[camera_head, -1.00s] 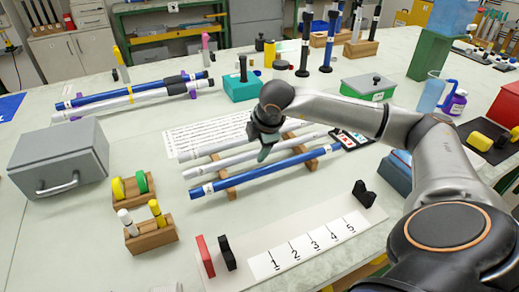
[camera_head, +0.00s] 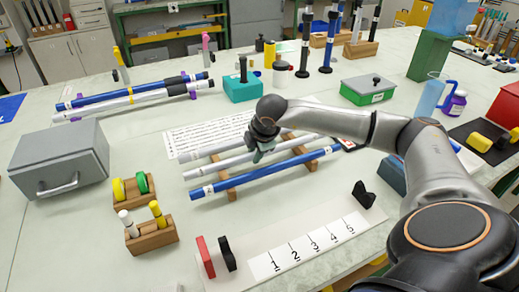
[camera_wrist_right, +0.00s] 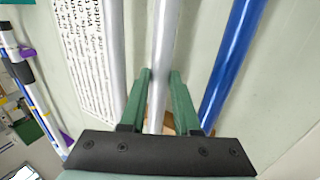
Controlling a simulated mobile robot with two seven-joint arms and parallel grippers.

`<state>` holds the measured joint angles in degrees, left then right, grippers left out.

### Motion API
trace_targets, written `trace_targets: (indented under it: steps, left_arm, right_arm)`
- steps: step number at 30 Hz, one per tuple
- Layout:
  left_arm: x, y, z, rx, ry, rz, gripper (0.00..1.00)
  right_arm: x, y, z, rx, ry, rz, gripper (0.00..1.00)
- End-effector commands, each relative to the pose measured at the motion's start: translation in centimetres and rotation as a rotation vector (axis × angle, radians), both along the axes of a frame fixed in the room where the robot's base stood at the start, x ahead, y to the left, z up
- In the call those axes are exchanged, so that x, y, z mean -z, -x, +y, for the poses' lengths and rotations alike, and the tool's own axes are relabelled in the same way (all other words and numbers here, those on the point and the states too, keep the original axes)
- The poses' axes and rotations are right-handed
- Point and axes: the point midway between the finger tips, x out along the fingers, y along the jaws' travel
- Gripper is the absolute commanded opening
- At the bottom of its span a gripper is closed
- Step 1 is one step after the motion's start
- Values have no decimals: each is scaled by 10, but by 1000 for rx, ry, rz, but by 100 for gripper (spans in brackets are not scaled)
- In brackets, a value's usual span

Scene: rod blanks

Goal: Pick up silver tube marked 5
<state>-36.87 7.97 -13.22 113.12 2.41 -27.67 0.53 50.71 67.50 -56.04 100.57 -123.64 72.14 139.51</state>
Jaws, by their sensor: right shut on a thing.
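Two silver tubes and a blue tube (camera_head: 230,182) lie side by side across a wooden rack. The middle silver tube (camera_head: 215,167) has a small label at its left end, too small to read. The far silver tube (camera_head: 203,153) lies behind it. My right gripper (camera_head: 258,155) is down over the middle silver tube. In the right wrist view the green fingers of my right gripper (camera_wrist_right: 160,82) stand on either side of the middle silver tube (camera_wrist_right: 161,45), shut on it. My left gripper is not in view.
The blue tube (camera_wrist_right: 228,65) runs close beside the fingers. A printed sheet (camera_head: 185,138) lies behind the rack. A numbered strip (camera_head: 308,247) with black supports lies in front. A grey box (camera_head: 60,157) and small wooden holders stand left.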

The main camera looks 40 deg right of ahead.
Motion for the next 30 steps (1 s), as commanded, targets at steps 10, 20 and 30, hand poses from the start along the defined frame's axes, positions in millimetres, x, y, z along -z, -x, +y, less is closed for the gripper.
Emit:
trace_targets:
  steps: [10, 20, 30]
  left_arm:
    - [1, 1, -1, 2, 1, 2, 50]
    - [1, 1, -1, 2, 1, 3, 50]
    - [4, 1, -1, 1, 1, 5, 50]
  right_arm:
    - [0, 0, 0, 0, 1, 1, 0]
    - [-2, 0, 0, 0, 0, 0, 0]
    - [-39, 5, 1, -2, 2, -3, 0]
